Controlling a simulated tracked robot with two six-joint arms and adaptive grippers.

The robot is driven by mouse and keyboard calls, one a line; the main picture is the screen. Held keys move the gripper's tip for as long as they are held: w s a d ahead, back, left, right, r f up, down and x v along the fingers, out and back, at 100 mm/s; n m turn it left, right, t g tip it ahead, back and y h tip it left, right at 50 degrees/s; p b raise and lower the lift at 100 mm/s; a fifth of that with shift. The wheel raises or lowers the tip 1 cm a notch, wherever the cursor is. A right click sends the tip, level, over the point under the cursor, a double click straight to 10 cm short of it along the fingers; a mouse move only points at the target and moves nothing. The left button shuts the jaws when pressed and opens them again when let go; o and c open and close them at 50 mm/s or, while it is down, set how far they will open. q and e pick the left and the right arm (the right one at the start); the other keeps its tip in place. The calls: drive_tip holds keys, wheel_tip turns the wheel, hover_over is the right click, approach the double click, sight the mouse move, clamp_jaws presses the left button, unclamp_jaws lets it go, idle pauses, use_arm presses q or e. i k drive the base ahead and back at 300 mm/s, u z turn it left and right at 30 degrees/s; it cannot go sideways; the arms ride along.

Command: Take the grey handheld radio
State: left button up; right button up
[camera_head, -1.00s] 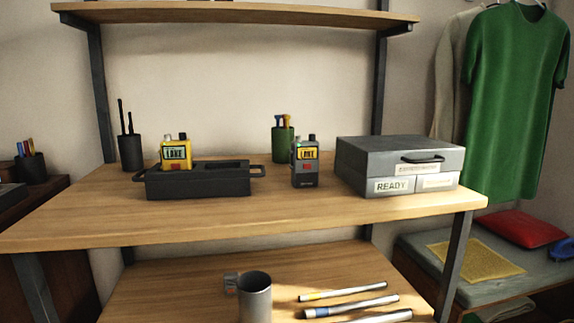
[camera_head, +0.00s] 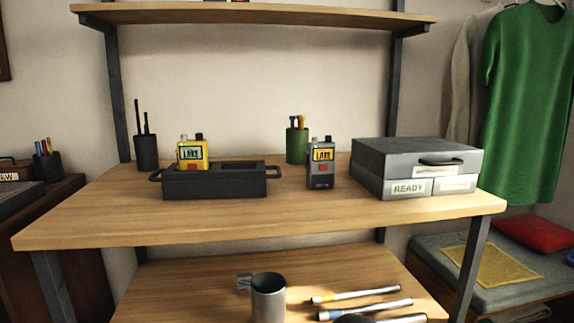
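The grey handheld radio (camera_head: 321,172) stands upright on the wooden workbench, right of centre. It has a yellow screen reading "LAKE" and a red button. A yellow handheld radio (camera_head: 192,153), also with a "LAKE" screen, sits in the left part of a black two-slot holder (camera_head: 215,184). The slot on the right of that holder looks empty. Neither of my grippers can be made out. A small dark rounded shape (camera_head: 362,318) shows at the bottom edge, too cut off to identify.
Right of the grey radio is a grey case (camera_head: 415,168) labelled "READY". The bench (camera_head: 250,214) is clear in front. A metal mug (camera_head: 268,298) and tubes lie on the lower shelf.

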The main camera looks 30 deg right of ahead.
sight(322, 152)
drive_tip(key=k, duration=1.35)
drive_tip(key=z, duration=0.25)
drive_tip(key=i, duration=1.05)
drive_tip(key=z, duration=0.05)
